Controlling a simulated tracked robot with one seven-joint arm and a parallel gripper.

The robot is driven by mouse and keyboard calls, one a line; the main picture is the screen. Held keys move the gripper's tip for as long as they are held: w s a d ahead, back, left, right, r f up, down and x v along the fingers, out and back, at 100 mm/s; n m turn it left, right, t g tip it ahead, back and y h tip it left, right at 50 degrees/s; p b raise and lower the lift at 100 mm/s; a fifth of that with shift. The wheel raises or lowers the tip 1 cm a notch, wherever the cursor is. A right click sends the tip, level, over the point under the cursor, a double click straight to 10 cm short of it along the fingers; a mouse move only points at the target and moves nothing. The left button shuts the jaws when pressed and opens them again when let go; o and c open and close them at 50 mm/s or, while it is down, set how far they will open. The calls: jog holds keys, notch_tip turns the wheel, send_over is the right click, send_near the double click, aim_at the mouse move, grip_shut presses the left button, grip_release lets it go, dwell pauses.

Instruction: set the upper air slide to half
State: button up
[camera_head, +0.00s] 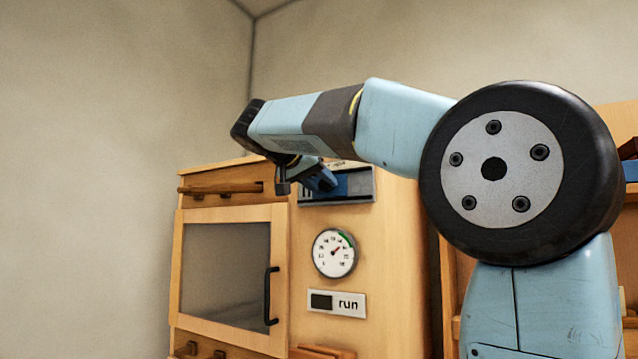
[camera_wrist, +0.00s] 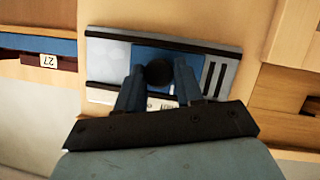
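The upper air slide is a flat grey frame with dark rails (camera_wrist: 108,52), high on the wooden cabinet front; it also shows in the head view (camera_head: 352,186), partly behind my gripper. Its blue sliding plate (camera_wrist: 193,60) sits around the middle of the frame. Three dark slots (camera_wrist: 215,76) show uncovered on one side, at the right in the wrist view. A round black knob (camera_wrist: 159,73) stands on the plate. My gripper (camera_wrist: 159,78) has its two blue fingers on either side of the knob, which fills the gap between the tips. In the head view my gripper (camera_head: 302,182) is at the slide.
Below the slide are a round dial gauge (camera_head: 334,253) and a "run" sign (camera_head: 338,303). A glazed door (camera_head: 226,265) with a black handle (camera_head: 270,296) is at left, under a drawer with a wooden bar (camera_head: 220,189). My arm hides part of the right side.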

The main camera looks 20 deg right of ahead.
jog(key=o, duration=0.4)
jog(key=shift+c, duration=0.2)
jog(key=shift+s+a+r, duration=0.1)
jog(key=v, duration=1.3)
jog(key=shift+a, duration=0.2)
jog(key=shift+s, duration=0.1)
jog(key=s+d+f+n+y, duration=0.2)
jog(key=s+f+y, duration=0.2)
jog(key=f, duration=1.1)
jog(key=s+d+f+n+g+y, duration=0.1)
jog(key=s+d+f+n+y, duration=0.2)
jog(key=s+f, duration=0.5)
jog(key=s+d+f+n+y, duration=0.2)
jog(key=s+f+y, duration=0.2)
jog(key=f, duration=1.9)
jog(key=shift+s+d+n+g+y, duration=0.2)
jog(key=shift+s+n+g+y, duration=0.15)
jog(key=shift+s, duration=0.85)
